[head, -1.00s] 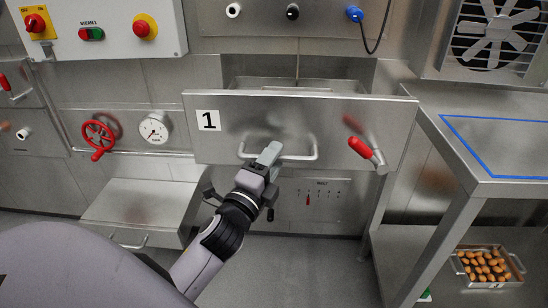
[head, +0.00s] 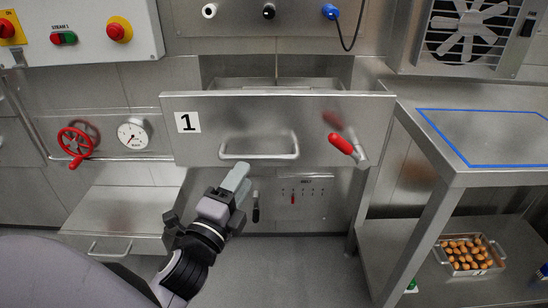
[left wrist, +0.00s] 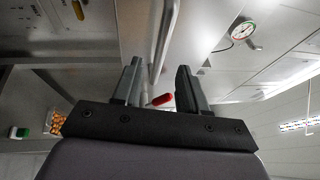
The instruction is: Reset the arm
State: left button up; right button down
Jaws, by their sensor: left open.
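My left gripper (head: 238,183) is in the lower middle of the head view, just below and in front of the handle (head: 259,155) of the steel drawer front marked 1 (head: 230,115). In the left wrist view its two fingers (left wrist: 158,88) stand apart with nothing held between them. The handle bar (left wrist: 165,40) runs up beyond the fingers there. The gripper looks clear of the handle in the head view. My right gripper does not show in either view.
A red lever (head: 341,144) sits at the drawer front's right. A steel table (head: 480,160) with a blue outline stands right, a tray of brown pieces (head: 470,268) on its lower shelf. A red valve wheel (head: 75,141) and a gauge (head: 133,134) are left. Floor below is free.

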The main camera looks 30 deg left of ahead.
pick_arm(q)
jog(key=s+d+f+n+g+h, duration=0.25)
jog(key=s+d+f+n, duration=0.2)
jog(key=f, duration=0.35)
jog(key=s+d+f+n+g+h, duration=0.2)
jog(key=s+d+f+n+g, duration=0.3)
jog(key=f, duration=0.4)
jog(key=s+d+f+n+g+h, duration=0.2)
jog(key=s+d+f+n, duration=0.1)
jog(key=f+n, duration=0.4)
notch_tip(320, 180, up, 16)
jog(key=a+m+y+p, duration=0.1)
jog(key=a+p, duration=0.1)
jog(key=p, duration=1.6)
jog(key=shift+a+f+m+p, duration=0.2)
jog(key=shift+f+m+p, duration=0.05)
jog(key=shift+m+p, duration=0.15)
jog(key=shift+s, duration=0.1)
